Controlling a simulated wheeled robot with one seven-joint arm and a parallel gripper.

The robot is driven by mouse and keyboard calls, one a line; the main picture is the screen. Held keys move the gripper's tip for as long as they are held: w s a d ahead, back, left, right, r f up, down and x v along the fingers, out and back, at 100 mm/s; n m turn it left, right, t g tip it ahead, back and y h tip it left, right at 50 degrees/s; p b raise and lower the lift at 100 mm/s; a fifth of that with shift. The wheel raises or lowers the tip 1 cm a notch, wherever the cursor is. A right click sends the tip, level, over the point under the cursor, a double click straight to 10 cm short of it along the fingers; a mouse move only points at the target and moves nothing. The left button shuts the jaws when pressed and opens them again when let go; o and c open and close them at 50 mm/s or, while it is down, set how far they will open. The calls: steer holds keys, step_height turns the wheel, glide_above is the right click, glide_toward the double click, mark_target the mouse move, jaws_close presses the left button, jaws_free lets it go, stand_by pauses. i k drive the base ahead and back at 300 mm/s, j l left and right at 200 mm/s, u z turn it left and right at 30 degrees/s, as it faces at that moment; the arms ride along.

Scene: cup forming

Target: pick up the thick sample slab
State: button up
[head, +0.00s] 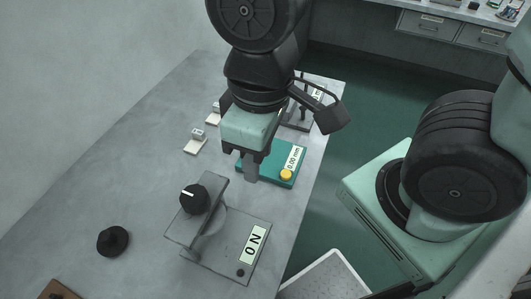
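My gripper (245,155) points down in the middle of the head view, in front of the teal gauge. A grey block-like piece (251,169) shows just below its dark fingers; I cannot tell whether it is held, a fingertip or part of the gauge. I cannot tell which piece, if any, is the thick slab. The wrist hides part of the table behind it.
The teal gauge (283,182) reads 0.00 mm and has a yellow button. A black round object (113,241) sits at the left. A dark stand (303,117) is behind. The left tabletop is largely clear.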

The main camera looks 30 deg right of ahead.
mark_target(199, 139)
steer(key=l+u, duration=0.15)
steer(key=u, duration=0.25)
steer(key=l+u, duration=0.15)
steer(key=u, duration=0.3)
steer(key=l+u, duration=0.1)
steer(key=u, duration=0.3)
steer(key=l+u, duration=0.15)
steer(key=u, duration=0.25)
